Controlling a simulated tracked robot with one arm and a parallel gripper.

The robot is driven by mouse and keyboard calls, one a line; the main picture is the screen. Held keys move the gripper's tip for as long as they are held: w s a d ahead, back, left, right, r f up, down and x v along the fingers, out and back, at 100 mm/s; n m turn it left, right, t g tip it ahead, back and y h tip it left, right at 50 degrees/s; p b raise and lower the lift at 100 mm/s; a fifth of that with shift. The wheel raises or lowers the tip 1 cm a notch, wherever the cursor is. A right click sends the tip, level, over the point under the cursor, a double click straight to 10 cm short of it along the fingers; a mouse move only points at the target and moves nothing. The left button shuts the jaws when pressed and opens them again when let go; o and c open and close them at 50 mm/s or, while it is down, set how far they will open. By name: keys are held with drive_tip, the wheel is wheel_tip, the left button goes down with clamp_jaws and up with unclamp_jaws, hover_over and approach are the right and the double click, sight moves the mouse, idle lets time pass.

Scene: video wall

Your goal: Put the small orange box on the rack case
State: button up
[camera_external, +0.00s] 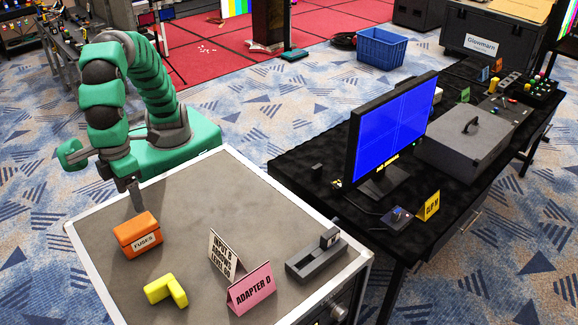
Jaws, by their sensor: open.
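The small orange box (138,234), with a white FUSES label, sits upright on the grey top of the rack case (188,204), near its left side. The case has pale metal edges and knobs on its front. My gripper (135,196) points down just behind the box, with a dark finger close to the box's back edge. I cannot tell whether it touches the box. The jaws are open, and no object shows between them; part of the gripper is hidden by the arm.
On the same top are a yellow L-shaped piece (166,290), a white sign (223,256), a pink ADAPTER D sign (251,289) and a grey device (316,255). A black table (330,165) with a monitor (392,128) stands to the right. The middle of the case top is clear.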

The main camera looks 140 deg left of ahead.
drive_tip(key=w+a+r+n+t+h, duration=0.2)
drive_tip(key=a+r+n+t, duration=0.65)
drive_tip(key=a+r, duration=1.15)
drive_tip(key=s+a+r+n+t+y, duration=0.1)
drive_tip(key=s+a+r+n+t, duration=0.2)
drive_tip(key=r, duration=0.5)
drive_tip(key=s+a+r+n+t+y, duration=0.1)
drive_tip(key=s+a+r+n+t, duration=0.2)
drive_tip(key=s+a+r+n, duration=0.3)
drive_tip(key=s+a+r, duration=0.1)
drive_tip(key=a+r, duration=0.1)
drive_tip(key=a, duration=0.2)
drive_tip(key=shift+s, duration=0.2)
